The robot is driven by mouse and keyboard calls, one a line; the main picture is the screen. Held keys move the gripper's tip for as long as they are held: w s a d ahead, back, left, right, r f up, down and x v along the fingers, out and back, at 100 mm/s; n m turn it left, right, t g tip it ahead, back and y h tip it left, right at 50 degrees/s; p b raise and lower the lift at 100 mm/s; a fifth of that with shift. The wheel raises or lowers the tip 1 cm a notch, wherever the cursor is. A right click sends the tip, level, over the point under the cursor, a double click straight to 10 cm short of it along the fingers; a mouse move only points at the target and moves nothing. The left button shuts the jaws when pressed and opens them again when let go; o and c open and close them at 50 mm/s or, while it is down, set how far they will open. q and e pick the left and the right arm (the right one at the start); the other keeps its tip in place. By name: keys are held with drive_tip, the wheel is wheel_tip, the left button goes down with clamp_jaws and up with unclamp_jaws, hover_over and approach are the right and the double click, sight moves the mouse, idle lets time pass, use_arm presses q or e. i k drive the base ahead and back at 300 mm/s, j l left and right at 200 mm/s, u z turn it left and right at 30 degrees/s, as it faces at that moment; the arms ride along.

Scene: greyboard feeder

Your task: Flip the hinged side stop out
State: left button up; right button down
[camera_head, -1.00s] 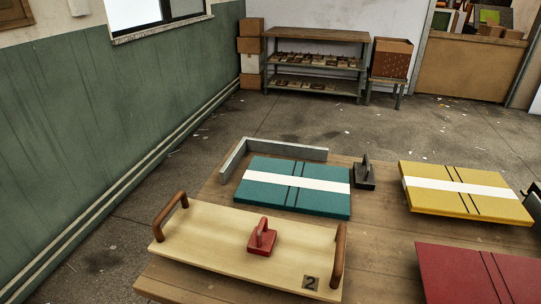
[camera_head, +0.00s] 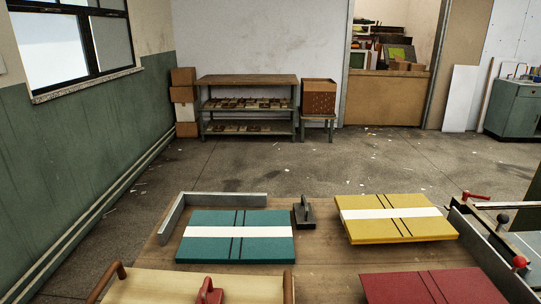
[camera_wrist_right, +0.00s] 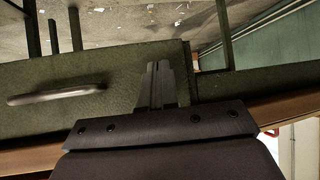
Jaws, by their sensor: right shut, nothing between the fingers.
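In the head view, a machine edge (camera_head: 478,236) enters at the right. It carries a red lever (camera_head: 475,196), a black knob (camera_head: 502,221) and a red knob (camera_head: 520,262). I cannot tell which part, if any, is the hinged side stop. My right gripper (camera_wrist_right: 158,70) shows only in the right wrist view, shut and empty. There it is in front of a dark green panel (camera_wrist_right: 60,122) with a metal bar handle (camera_wrist_right: 58,94); I cannot tell whether it touches the panel. My left gripper is not in view.
The wooden table (camera_head: 320,258) holds teal (camera_head: 235,251), yellow (camera_head: 397,230) and red (camera_head: 400,290) board stacks. A grey L-shaped fence (camera_head: 215,201) stands behind the teal stack, beside a dark handled block (camera_head: 304,215). A wooden tray (camera_head: 150,287) with a red handled block (camera_head: 209,292) is in front.

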sight(505, 278)
drive_tip(key=k+l+z, duration=0.1)
drive_tip(key=l+z, duration=0.25)
drive_tip(key=k+l+z, duration=0.1)
drive_tip(key=z, duration=0.25)
drive_tip(key=l+z, duration=0.35)
drive_tip(key=l, duration=0.65)
drive_tip(key=k+l+u, duration=0.05)
